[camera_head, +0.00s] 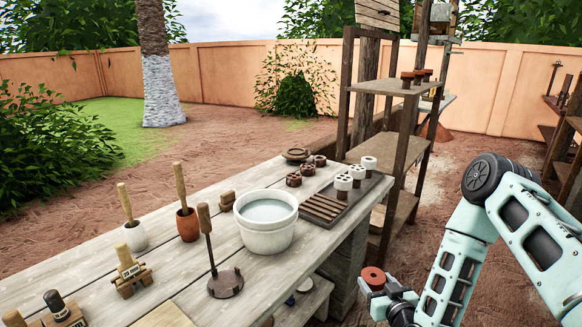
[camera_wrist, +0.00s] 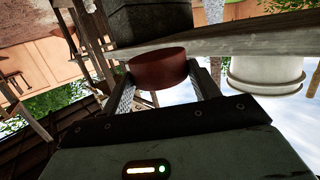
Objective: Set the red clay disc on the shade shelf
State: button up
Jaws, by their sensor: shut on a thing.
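The red clay disc (camera_head: 373,275) is held between the fingers of my gripper (camera_head: 376,284), low in front of the bench's right end. In the wrist view the red-brown disc (camera_wrist: 158,66) sits between the two fingers of my gripper (camera_wrist: 162,78), one at each side. The wooden shelf rack (camera_head: 385,85), which seems to be the shade shelf, stands behind the bench's right end. Its upper board bears several small red-brown pieces (camera_head: 418,77). Its lower boards are partly hidden by the bench and posts. The disc is apart from the rack.
The plank bench (camera_head: 90,285) holds a white bucket (camera_head: 265,225), a dark slatted tray (camera_head: 335,205) with white pieces, dark round pieces (camera_head: 294,180) and several tools. Bare ground (camera_head: 450,190) is open right of the rack. Another rack (camera_head: 567,130) stands at far right.

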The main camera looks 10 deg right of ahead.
aim_at(389, 159)
jog(key=i+l+z, duration=0.6)
jog(key=z, duration=0.15)
jog(key=i+l+z, duration=0.4)
jog(key=i+z, duration=0.35)
jog(key=i+l+u, duration=0.15)
jog(key=i+u, duration=0.15)
jog(key=i, duration=0.25)
jog(key=i+l+u, duration=0.25)
jog(key=i, duration=0.35)
jog(key=i+l+u, duration=0.3)
jog(key=i, duration=0.2)
jog(key=i+l+u, duration=0.75)
jog(key=l+u, duration=0.15)
jog(key=l, duration=0.25)
